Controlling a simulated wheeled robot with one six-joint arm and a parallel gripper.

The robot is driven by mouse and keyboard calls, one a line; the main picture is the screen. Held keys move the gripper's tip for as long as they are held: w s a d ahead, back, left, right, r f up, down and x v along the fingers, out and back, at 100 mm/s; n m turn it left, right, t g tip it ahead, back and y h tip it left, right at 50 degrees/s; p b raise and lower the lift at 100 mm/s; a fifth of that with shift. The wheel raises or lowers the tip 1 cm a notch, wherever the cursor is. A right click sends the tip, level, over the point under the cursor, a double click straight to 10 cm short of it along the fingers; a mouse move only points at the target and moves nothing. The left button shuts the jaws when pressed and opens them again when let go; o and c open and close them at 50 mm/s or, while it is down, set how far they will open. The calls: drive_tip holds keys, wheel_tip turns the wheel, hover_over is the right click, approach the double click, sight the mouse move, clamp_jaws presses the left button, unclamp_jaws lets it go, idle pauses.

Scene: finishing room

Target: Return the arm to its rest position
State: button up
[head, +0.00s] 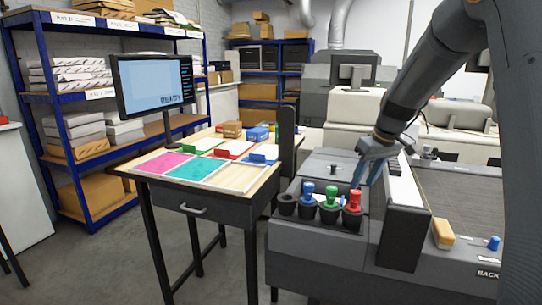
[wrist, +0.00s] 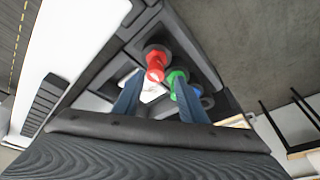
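My gripper (head: 366,184) hangs at the end of my arm above the dark grey machine, behind and to the right of the red-topped piece (head: 352,200). Its two blue fingers stand apart with nothing held between them; the wrist view also shows the open gripper (wrist: 158,78). Red (wrist: 155,65), green (head: 330,197) and blue (head: 308,191) pieces stand upright in a row of dark cups on the machine's front edge. In the wrist view, the red piece lies beyond the fingers, with no clear contact.
A wooden-topped table (head: 150,163) with coloured panels and a monitor (head: 152,82) stands left of the machine. A tan block (head: 443,234) and a small blue knob (head: 493,243) sit on the machine's right part. Blue shelves (head: 75,110) line the left wall. Floor shows at front left.

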drive_tip(key=s+a+f+m+g+b, duration=0.1)
drive_tip(key=s+a+f+b, duration=0.1)
drive_tip(key=s+f, duration=0.4)
drive_tip(key=s+a+f+m+g+h+b, duration=0.1)
drive_tip(key=s+a+f+b, duration=0.2)
drive_tip(key=s+f, duration=0.4)
drive_tip(key=s+a+f+m+b, duration=0.2)
drive_tip(key=s+f, duration=0.4)
drive_tip(key=s, duration=1.1)
drive_tip(key=shift+s+a+f+g+h+b, duration=0.35)
drive_tip(key=shift+a+g+b, duration=0.1)
drive_tip(key=shift+a, duration=0.5)
drive_tip(key=shift+c, duration=0.9)
drive_tip(key=shift+a, duration=0.15)
